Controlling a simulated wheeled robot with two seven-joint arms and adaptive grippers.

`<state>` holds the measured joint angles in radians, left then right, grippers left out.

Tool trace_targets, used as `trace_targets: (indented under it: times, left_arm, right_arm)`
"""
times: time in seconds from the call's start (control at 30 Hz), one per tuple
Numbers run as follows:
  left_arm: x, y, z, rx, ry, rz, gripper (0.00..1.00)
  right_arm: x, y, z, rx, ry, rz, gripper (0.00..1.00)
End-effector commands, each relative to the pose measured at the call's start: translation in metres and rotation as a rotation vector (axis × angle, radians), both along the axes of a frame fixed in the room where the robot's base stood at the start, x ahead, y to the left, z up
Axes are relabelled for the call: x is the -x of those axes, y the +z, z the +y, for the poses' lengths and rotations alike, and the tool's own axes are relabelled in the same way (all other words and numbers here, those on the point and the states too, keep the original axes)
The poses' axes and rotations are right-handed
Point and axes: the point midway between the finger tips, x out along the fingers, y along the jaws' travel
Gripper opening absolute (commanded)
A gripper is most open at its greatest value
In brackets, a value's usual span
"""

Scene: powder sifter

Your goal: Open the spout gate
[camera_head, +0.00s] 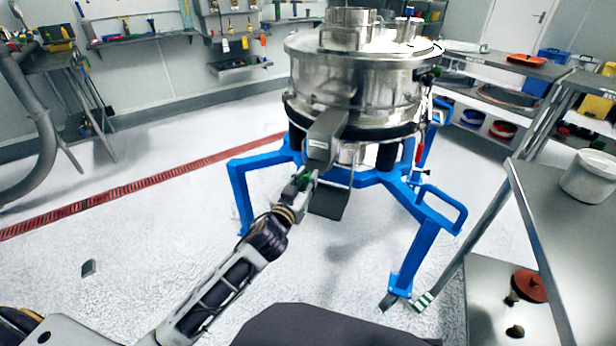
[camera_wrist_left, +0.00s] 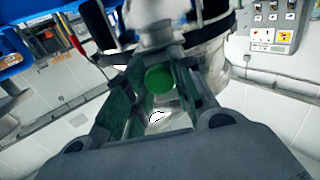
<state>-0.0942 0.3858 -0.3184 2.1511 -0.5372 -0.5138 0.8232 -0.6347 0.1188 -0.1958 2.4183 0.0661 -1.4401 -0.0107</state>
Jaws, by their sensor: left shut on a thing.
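The steel powder sifter (camera_head: 350,85) stands on a blue frame in the middle of the head view. A grey spout (camera_head: 325,135) slopes down from its front side, with a dark flat piece (camera_head: 329,203) at its lower end. My left gripper (camera_head: 303,179) is at the lower left side of the spout. In the left wrist view its two fingers are closed around a small round green knob (camera_wrist_left: 160,79). The fingers partly hide the knob and how it joins the spout gate. My right gripper is not in view.
Blue frame legs (camera_head: 412,260) stand right of the spout. A steel table (camera_head: 575,235) with a white tub (camera_head: 590,177) is at the right. The floor left of the sifter is mostly clear, with a red grating strip (camera_head: 150,183).

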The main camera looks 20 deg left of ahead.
Motion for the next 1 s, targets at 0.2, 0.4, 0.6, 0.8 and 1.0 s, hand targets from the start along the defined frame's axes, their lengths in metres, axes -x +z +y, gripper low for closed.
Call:
trace_targets:
  times: [0.2,0.4,0.6,0.8,1.0]
  left_arm:
    - [0.0019,0.0010,0.0004,0.000,0.000,-0.002,0.00]
    - [0.0017,0.0010,0.0004,0.000,0.001,-0.002,0.31]
    - [0.0016,0.0010,0.0004,0.000,0.001,-0.002,0.47]
    - [0.0016,0.0010,0.0004,0.000,0.001,-0.002,0.47]
    - [0.0037,0.0008,0.0005,0.000,0.000,-0.001,0.47]
  right_arm:
    - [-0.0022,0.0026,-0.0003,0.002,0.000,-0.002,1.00]
    - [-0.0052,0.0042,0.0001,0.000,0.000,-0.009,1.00]
    - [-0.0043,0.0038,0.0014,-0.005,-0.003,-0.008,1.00]
    - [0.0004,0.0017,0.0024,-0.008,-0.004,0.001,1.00]
    - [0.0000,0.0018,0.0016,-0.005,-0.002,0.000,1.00]
